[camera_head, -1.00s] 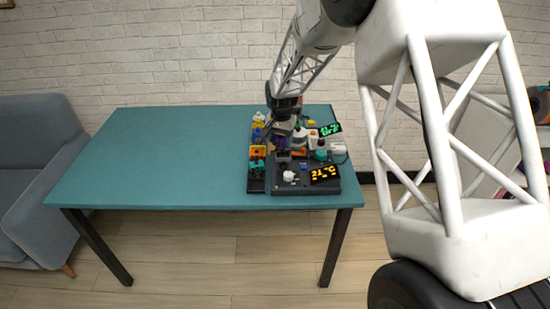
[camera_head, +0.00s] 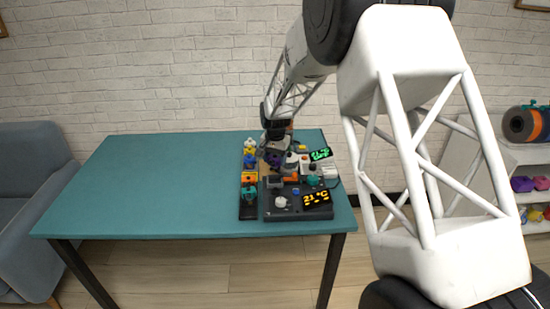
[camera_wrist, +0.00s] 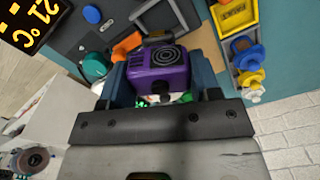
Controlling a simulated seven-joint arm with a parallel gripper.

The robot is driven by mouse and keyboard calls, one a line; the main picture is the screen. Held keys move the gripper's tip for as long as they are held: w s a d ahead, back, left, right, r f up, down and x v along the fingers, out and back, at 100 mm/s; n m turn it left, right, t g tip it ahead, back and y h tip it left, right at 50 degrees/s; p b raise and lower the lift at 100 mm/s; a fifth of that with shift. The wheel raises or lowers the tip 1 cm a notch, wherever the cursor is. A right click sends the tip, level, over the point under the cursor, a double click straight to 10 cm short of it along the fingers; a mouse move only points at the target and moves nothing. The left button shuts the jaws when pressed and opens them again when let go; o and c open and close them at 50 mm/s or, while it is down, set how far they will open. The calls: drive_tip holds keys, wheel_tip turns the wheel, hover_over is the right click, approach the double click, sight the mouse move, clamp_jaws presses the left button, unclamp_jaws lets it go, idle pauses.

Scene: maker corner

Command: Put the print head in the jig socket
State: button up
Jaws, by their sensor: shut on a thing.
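The print head, a purple block with a round black fan pattern (camera_wrist: 168,68), is between the fingers of my gripper (camera_wrist: 163,85) in the wrist view. The gripper is shut on it. In the head view my gripper (camera_head: 274,150) is over the back left of the dark station, with the purple print head (camera_head: 272,159) small below it. A grey square frame (camera_wrist: 165,15), likely the jig socket, lies just beyond the print head in the wrist view. The print head looks apart from it. Its underside is hidden.
A dark rack with yellow, blue, orange and teal parts (camera_head: 249,179) stands left of the station. An orange part (camera_wrist: 126,46) and a teal knob (camera_wrist: 94,66) are near the grey frame. An amber display (camera_head: 317,198) is at the front. The table's left side (camera_head: 140,185) is clear.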

sight(275, 171)
drive_tip(key=shift+f, duration=2.95)
drive_tip(key=shift+f, duration=0.5)
drive_tip(key=o, duration=1.1)
drive_tip(key=shift+r, duration=3.45)
drive_tip(key=shift+r, duration=0.1)
